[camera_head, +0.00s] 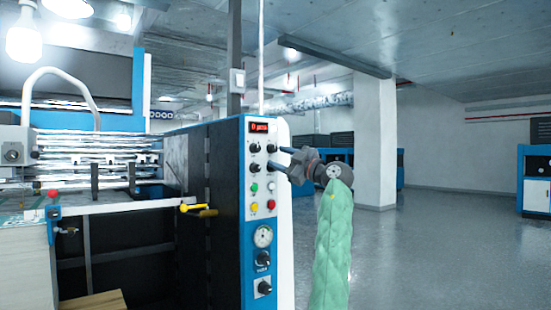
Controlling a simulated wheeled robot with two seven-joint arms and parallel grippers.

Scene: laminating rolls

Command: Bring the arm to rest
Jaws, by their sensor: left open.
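My left gripper (275,158) is in the middle of the camera_head view, at the end of my green-sleeved arm, which rises from the bottom. Its two dark fingers are apart and point left at the control panel (259,215) of the laminating machine. The fingertips are beside the upper black knobs, below the red-lit display (259,127). Nothing shows between the fingers. I cannot tell whether they touch a knob or are in front of it. My right gripper is not in view.
The machine (180,245) fills the left side, with metal rollers (100,150) and a yellow-handled lever (195,208). Below the display are coloured buttons and a round gauge (263,236). A white pillar (374,140) and blue cabinets stand behind. The grey floor (450,250) at right is clear.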

